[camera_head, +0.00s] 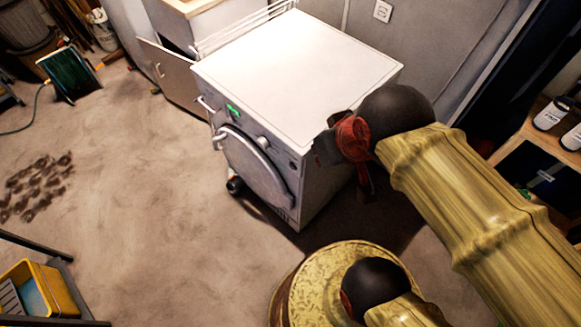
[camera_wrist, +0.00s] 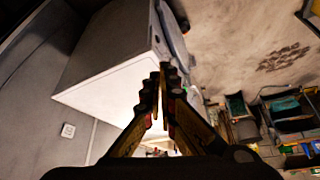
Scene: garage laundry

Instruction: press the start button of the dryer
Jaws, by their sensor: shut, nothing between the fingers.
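The white dryer (camera_head: 300,75) stands in the middle of the head view. Its front faces lower left, with a round door (camera_head: 252,165), a lit green display (camera_head: 233,109) and a round knob (camera_head: 262,142) above the door. I cannot make out which control is the start button. My gripper (camera_head: 322,152) appears dark beside the dryer's front right upper corner; whether it touches cannot be told. In the wrist view my gripper (camera_wrist: 163,72) is shut and empty, its fingertips overlapping the dryer (camera_wrist: 110,90) near its front edge. The control panel is mostly hidden there.
A cabinet with an open door (camera_head: 170,72) stands left of the dryer. A shelf with jars (camera_head: 550,115) is at the right. A yellow bin (camera_head: 45,290) is at the lower left. The floor (camera_head: 130,160) before the dryer is mostly clear, with a dark stain.

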